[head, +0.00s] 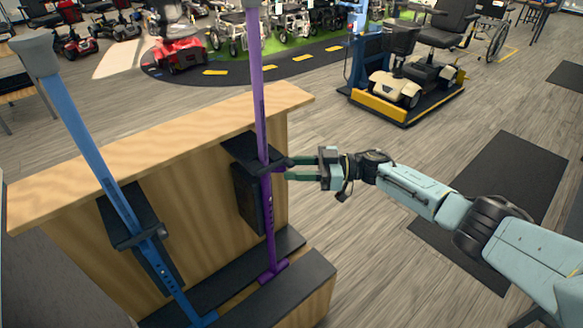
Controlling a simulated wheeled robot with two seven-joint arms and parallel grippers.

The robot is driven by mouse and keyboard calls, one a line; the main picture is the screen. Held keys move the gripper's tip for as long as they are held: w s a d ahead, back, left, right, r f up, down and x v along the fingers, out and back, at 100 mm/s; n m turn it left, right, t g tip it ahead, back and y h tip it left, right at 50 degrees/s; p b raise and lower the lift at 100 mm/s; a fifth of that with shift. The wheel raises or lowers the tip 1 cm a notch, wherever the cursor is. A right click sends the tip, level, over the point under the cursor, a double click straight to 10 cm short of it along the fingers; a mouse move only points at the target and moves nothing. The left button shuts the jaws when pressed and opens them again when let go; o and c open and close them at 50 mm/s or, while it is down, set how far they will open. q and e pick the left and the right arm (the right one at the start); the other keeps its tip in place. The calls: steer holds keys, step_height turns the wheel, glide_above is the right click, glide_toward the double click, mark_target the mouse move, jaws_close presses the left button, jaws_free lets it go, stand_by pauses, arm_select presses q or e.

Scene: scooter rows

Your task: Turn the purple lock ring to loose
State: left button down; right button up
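A purple pole (258,90) stands upright at the wooden stand, its foot in the dark base. A dark holder (240,150) is around or beside it at mid-height. The purple lock ring (265,168) seems to be the short collar at that height, partly hidden by dark parts; its setting is too small to read. My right gripper (287,168) comes in from the right, level with the collar. Its two fingers are apart, with their tips close to the collar and a small dark lever; I cannot tell if they touch. My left gripper is not in view.
A blue pole (88,140) leans in a second dark holder (128,215) on the same wooden stand (190,195). A mobility scooter (405,85) on a yellow-edged platform stands behind. Open floor lies right of the stand, under my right arm.

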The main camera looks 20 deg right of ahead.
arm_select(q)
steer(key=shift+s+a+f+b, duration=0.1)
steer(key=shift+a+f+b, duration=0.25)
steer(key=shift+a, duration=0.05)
arm_select(e)
steer(key=v, duration=1.2)
